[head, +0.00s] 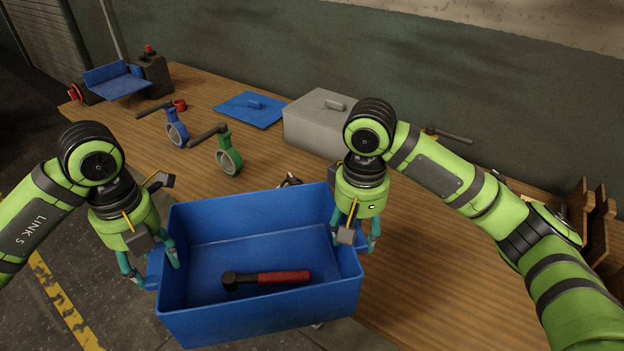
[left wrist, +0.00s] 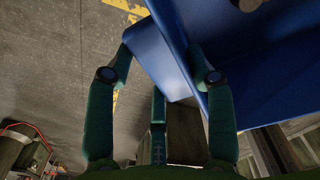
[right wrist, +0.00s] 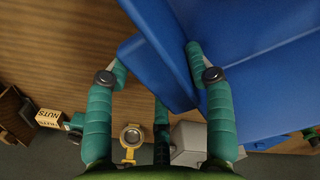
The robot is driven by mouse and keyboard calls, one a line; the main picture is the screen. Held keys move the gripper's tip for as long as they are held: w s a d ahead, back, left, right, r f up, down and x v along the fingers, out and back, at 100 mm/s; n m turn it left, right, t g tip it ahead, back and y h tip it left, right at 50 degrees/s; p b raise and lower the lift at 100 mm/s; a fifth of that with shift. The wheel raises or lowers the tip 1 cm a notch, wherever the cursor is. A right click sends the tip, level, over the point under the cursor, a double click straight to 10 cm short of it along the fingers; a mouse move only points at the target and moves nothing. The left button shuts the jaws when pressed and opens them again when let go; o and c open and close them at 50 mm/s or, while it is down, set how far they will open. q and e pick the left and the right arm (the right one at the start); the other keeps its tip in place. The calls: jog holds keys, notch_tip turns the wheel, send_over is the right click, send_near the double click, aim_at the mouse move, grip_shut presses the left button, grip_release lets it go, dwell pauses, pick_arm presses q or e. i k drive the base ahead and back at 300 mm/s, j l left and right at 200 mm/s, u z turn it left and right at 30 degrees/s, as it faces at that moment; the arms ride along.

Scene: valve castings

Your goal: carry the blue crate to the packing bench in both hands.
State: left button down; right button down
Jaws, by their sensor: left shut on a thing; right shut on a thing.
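The blue crate (head: 260,310) is held between my two arms at the front edge of the wooden packing bench (head: 420,270). A hammer with a red handle (head: 284,277) and dark head lies inside it. My left gripper (head: 150,270) is shut on the crate's left end, and the blue handle flange (left wrist: 155,50) shows between its fingers in the left wrist view. My right gripper (head: 357,240) is shut on the right end; its fingers straddle the flange (right wrist: 150,70) in the right wrist view. I cannot tell whether the crate's underside touches the bench.
On the bench are a grey box (head: 315,118), a blue lidlike plate (head: 250,109), a green valve casting (head: 229,155), a blue one (head: 176,130) and a vise-like fixture (head: 118,80). A wooden rack (head: 590,225) stands at right. The bench middle right is clear.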

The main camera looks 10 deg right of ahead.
aim_at(428, 274)
jog(key=i+z, duration=0.1)
jog(key=z, duration=0.25)
jog(key=i+j+z, duration=0.1)
jog(key=z, duration=0.2)
jog(key=j+z, duration=0.2)
jog(key=z, duration=0.15)
jog(key=i+j+z, duration=0.15)
jog(key=z, duration=0.2)
jog(key=i+j+z, duration=0.15)
jog(key=z, duration=0.25)
jog(key=i+j+z, duration=0.15)
jog(key=z, duration=0.2)
